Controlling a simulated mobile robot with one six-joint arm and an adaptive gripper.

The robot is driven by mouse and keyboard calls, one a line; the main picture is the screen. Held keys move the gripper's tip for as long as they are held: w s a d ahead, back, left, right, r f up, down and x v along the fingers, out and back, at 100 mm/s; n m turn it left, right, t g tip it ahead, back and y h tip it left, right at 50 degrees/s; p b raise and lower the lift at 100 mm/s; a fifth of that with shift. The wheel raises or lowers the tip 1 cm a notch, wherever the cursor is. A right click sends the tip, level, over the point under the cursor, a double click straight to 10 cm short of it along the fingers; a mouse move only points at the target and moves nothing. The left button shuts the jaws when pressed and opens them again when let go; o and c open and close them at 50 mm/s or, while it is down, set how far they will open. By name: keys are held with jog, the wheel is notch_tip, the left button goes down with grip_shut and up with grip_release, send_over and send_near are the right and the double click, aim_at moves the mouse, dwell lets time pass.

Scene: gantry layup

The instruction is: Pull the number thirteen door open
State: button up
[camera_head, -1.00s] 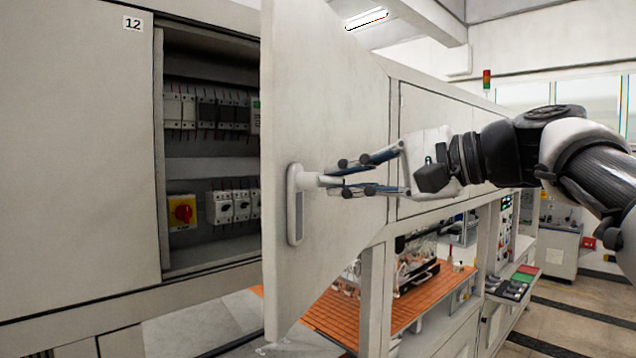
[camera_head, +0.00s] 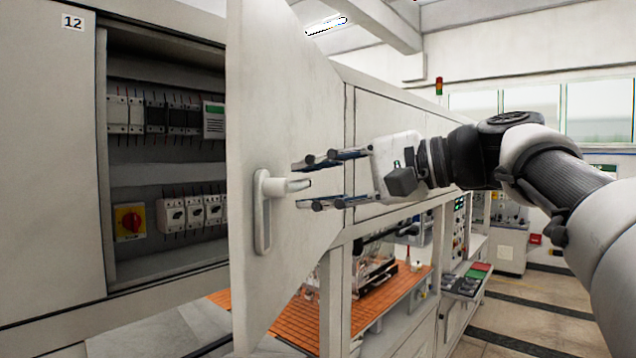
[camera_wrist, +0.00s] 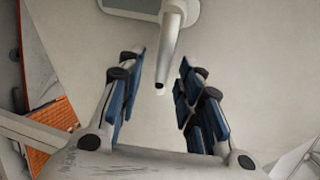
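The open door (camera_head: 285,130) stands swung out from the cabinet, seen at a steep angle in the head view; no number shows on it. Its pale lever handle (camera_head: 284,186) sits on a tall oval plate (camera_head: 262,228). My gripper (camera_head: 303,184) is open and empty, just right of the handle's tip. In the wrist view, the handle (camera_wrist: 172,45) points down toward the gap between the blue-padded fingers of my gripper (camera_wrist: 158,95). The fingers stand apart on either side and do not touch it.
The cabinet interior (camera_head: 165,170) shows breakers and a red-and-yellow rotary switch (camera_head: 130,221). A closed panel marked 12 (camera_head: 50,150) is at the left. An orange slatted bench (camera_head: 300,322) lies below and behind the door. Striped floor (camera_head: 515,300) is clear at the right.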

jog(key=shift+d, duration=0.1)
jog(key=shift+d, duration=0.2)
jog(key=v, duration=1.1)
jog(key=shift+s+d, duration=0.15)
jog(key=shift+s, duration=0.1)
